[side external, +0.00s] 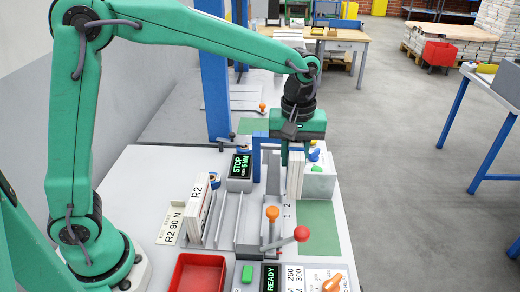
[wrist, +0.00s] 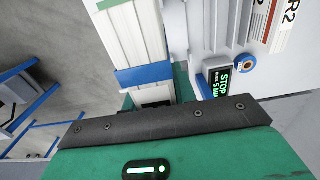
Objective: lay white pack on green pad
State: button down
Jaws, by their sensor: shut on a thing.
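The white pack (side external: 294,174) is upright under my gripper (side external: 297,148), which is shut on it. In the wrist view the pack (wrist: 130,40) shows as pale layered edges with a blue strip across it. The fingertips are largely hidden behind the pack and the gripper body.
A rack with several metal dividers (side external: 236,222) holds packs marked R2 (side external: 202,208) at its left. Levers with an orange knob (side external: 272,213) and a red knob (side external: 301,234) stand left of the pad. A STOP display (side external: 241,166) and red tray (side external: 199,275) are nearby.

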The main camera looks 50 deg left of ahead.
jog(key=w+d+f, duration=0.4)
jog(key=d+f, duration=0.2)
jog(key=f, duration=0.1)
jog(key=shift+w, duration=0.35)
jog(key=shift+f, duration=0.2)
jog(key=shift+f, duration=3.75)
jog(key=shift+f, duration=0.65)
jog(key=c, duration=1)
grip_release()
jog(key=shift+c, duration=0.2)
jog(key=shift+r, duration=0.1)
notch_tip(320, 180, up, 8)
